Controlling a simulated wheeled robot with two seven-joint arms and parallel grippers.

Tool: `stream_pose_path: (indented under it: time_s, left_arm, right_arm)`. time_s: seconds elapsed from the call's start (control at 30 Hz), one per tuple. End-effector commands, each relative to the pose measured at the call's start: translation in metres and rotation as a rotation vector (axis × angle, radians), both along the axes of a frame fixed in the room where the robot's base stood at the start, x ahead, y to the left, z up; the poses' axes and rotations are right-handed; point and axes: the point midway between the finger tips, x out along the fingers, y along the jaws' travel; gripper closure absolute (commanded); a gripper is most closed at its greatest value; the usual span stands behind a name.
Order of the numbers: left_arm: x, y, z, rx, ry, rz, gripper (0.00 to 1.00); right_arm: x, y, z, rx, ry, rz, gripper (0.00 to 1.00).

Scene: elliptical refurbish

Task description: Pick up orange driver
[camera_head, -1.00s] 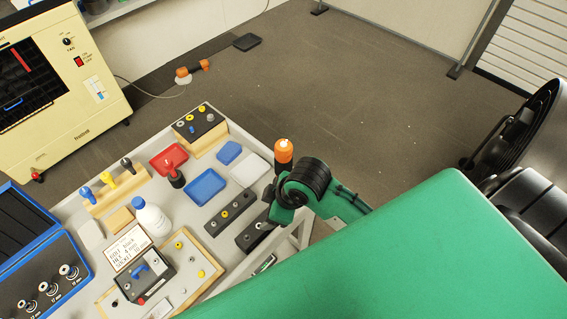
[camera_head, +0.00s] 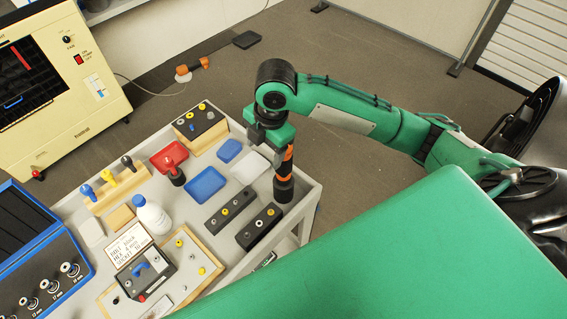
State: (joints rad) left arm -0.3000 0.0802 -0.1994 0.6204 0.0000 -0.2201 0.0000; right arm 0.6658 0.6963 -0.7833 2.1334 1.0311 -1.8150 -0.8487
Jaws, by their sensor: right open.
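The orange driver (camera_head: 286,169) has an orange and black handle and a dark lower end. It stands upright near the right corner of the grey workbench (camera_head: 308,192). My right gripper (camera_head: 268,138) is open, at the upper end of the driver, reaching in from the right. The gripper's body partly covers the driver's top. I cannot tell whether the fingers touch it. My left gripper is not in view.
Near the driver are a black block with holes (camera_head: 259,227), a white tray (camera_head: 250,168) and a blue tray (camera_head: 206,184). A white bottle (camera_head: 152,216) stands further left.

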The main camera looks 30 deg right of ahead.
Motion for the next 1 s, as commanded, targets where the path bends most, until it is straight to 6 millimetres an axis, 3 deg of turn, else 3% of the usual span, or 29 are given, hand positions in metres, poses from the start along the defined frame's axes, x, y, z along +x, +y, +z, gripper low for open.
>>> stream_pose_path:
  time_s: [0.3,0.57,0.67,1.0]
  left_arm:
    - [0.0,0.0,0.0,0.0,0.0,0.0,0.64]
    - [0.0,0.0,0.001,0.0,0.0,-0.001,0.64]
    - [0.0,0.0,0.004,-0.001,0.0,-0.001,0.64]
    - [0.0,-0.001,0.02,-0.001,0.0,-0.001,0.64]
  right_arm:
    - [0.022,-0.046,0.045,-0.115,0.046,0.156,0.32]
    - [0.026,-0.061,0.06,-0.141,0.07,0.201,0.32]
    - [0.026,-0.062,0.051,-0.143,0.077,0.204,0.32]
    - [0.026,-0.061,-0.011,-0.141,0.075,0.203,0.32]
